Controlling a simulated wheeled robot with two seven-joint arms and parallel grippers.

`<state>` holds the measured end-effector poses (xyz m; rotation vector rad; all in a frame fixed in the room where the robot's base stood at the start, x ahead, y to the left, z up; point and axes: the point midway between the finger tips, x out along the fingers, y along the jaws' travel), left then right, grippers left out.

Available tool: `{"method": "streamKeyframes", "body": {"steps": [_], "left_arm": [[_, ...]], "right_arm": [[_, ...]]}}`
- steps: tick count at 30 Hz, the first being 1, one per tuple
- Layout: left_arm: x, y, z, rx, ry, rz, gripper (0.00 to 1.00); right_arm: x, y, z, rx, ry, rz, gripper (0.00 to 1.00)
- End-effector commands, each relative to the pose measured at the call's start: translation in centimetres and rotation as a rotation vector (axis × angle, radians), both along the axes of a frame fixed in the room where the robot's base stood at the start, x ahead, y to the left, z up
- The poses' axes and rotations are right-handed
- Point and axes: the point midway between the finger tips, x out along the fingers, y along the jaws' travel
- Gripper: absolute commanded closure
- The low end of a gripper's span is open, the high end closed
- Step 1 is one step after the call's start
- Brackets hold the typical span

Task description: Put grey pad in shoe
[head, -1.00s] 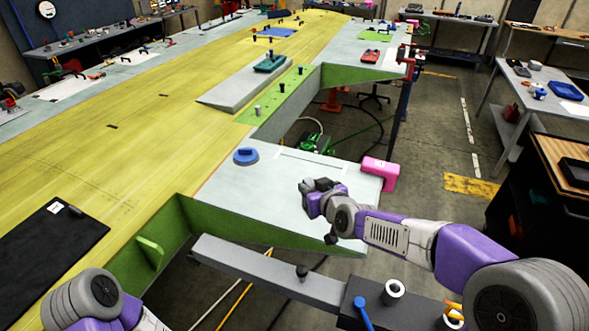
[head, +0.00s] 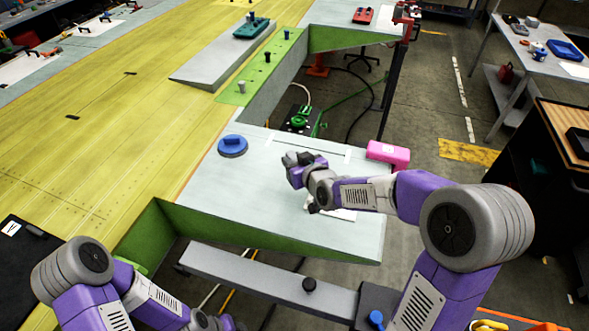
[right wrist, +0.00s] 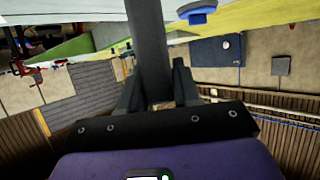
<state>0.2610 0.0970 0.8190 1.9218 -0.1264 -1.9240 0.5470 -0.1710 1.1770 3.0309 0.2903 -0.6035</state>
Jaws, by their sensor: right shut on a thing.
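My right gripper (head: 292,160) is over the light grey wing panel (head: 225,190), to the right of a blue round piece with a raised bar (head: 232,146). In the right wrist view the gripper (right wrist: 157,90) is shut on a dark grey, flat bar-like piece (right wrist: 148,45), which looks like the grey pad seen edge-on. The blue piece also shows at the top of the wrist view (right wrist: 197,14). I cannot tell whether it is the shoe. My left arm is at the lower left of the head view; its gripper is not visible.
A pink block (head: 388,154) stands at the panel's right edge. A green rib (head: 250,235) edges the panel's front, with a grey beam (head: 270,280) below. A green strip with pegs (head: 265,70) and a teal tool (head: 251,28) lie farther back.

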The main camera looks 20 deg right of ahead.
Motion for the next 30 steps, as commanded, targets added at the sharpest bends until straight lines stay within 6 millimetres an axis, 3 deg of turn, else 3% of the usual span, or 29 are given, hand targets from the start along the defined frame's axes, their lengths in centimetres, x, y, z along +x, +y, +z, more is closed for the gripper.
{"method": "streamKeyframes", "body": {"steps": [5, 18, 19, 21, 24, 30], "left_arm": [[0.0, 0.0, -0.3, 0.000, -0.001, 0.000, 0.57], [0.0, 0.0, -0.8, 0.000, -0.001, 0.000, 0.57], [0.0, 0.0, -0.7, 0.000, -0.001, 0.000, 0.57], [0.0, 0.0, -0.6, 0.000, -0.001, 0.000, 0.57], [0.0, 0.0, -0.6, 0.000, -0.001, 0.000, 0.57], [0.0, 0.0, -0.6, 0.000, -0.001, 0.000, 0.57]], "right_arm": [[0.0, 0.0, -2.6, 0.000, 0.004, 0.000, 1.00], [0.0, 0.0, -3.1, 0.000, 0.000, 0.000, 1.00], [0.0, 0.0, -3.1, 0.001, 0.001, 0.000, 0.65], [0.0, 0.0, -3.0, 0.001, 0.001, 0.000, 0.54], [0.0, 0.0, -3.0, 0.000, 0.001, 0.000, 0.43], [0.0, 0.0, -3.0, 0.000, 0.001, 0.000, 0.43]]}}
